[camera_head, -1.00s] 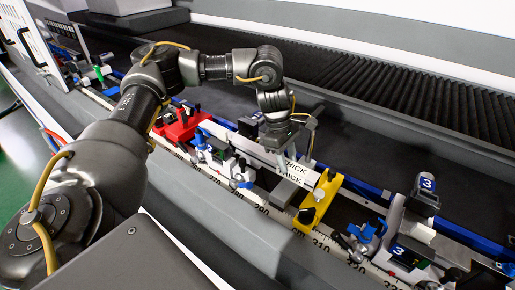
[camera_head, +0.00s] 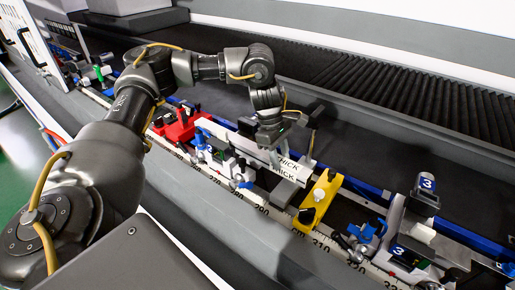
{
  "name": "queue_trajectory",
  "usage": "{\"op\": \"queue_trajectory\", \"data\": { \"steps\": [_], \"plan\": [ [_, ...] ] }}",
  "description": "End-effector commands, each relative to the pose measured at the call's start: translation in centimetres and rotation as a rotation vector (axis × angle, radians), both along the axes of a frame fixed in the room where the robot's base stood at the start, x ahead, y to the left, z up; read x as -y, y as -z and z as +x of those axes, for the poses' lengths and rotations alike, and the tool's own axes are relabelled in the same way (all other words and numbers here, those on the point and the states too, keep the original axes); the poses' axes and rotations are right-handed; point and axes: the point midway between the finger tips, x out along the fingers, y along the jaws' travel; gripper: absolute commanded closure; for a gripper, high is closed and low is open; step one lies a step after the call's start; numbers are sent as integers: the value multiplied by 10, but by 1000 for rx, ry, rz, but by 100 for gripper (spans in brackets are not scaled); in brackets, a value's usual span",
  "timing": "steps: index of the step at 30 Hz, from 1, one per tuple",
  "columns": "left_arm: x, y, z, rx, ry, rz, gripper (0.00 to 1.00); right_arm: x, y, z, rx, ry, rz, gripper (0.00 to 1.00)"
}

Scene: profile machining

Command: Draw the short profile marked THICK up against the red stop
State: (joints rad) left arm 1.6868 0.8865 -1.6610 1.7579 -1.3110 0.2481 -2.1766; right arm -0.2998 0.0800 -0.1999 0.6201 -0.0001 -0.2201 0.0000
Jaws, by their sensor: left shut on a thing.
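The short profile marked THICK (camera_head: 245,147) is a pale bar lying along the machine bed, its label at its right end. My left gripper (camera_head: 277,158) is shut on it near the label. The red stop (camera_head: 180,125) stands on the bed to the left, beyond the profile's far end. That end is close to the red stop, but I cannot tell whether they touch. My right gripper is not in view.
Blue-handled clamps (camera_head: 242,174) line the near side, above a numbered scale (camera_head: 262,211). A clamp unit marked 3 (camera_head: 411,235) stands at the right.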

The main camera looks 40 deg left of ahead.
Motion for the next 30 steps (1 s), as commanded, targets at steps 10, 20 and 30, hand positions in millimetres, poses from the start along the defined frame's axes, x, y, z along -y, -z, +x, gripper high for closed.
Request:
{"op": "queue_trajectory", "data": {
  "steps": [10,20,30],
  "plan": [
    [-9,1,-1,-2,-2,2,93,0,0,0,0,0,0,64],
    [-17,1,-1,-2,-4,1,93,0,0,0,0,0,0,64],
    [-25,1,-2,-2,-2,2,93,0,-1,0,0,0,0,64]
  ]
}}
